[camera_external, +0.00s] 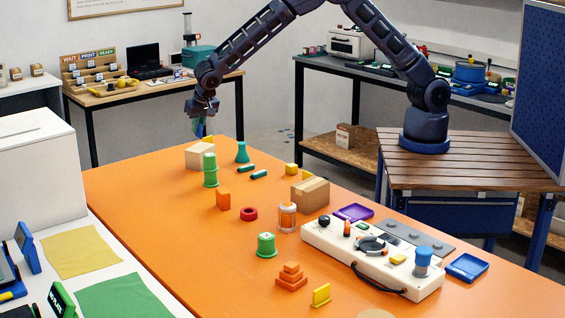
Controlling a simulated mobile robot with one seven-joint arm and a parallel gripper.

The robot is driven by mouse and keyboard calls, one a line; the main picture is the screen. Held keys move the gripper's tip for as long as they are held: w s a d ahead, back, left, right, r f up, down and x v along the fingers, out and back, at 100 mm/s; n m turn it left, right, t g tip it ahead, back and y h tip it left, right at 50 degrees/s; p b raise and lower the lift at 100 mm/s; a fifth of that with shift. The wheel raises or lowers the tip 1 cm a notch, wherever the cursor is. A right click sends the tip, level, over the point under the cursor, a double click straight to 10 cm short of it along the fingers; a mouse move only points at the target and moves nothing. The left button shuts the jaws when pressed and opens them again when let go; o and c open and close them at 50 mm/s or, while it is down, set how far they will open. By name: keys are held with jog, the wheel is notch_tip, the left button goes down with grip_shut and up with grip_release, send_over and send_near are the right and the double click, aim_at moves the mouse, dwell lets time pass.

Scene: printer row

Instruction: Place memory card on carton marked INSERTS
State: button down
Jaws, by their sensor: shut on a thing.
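My gripper (201,116) hangs at the far end of the orange table, pointing down. It is shut on a small blue piece, the memory card (201,130), seen small and partly covered by the fingers. Just below is a pale carton (199,156) at the table's far edge; the card appears above or behind its top, and I cannot tell whether they touch. A brown carton (312,194) stands mid-table to the right. I cannot read INSERTS on either carton.
Near the pale carton stand a green stacked piece (210,170) and a teal cone-shaped piece (242,153). An orange block (223,199), a red ring (249,214) and a white console (373,258) are on the table. The table's left side is clear.

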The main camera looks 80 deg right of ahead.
aim_at(199, 137)
jog(key=shift+f, duration=1.7)
jog(key=shift+f, duration=0.1)
jog(key=c, duration=1.5)
grip_release()
jog(key=shift+o, duration=0.2)
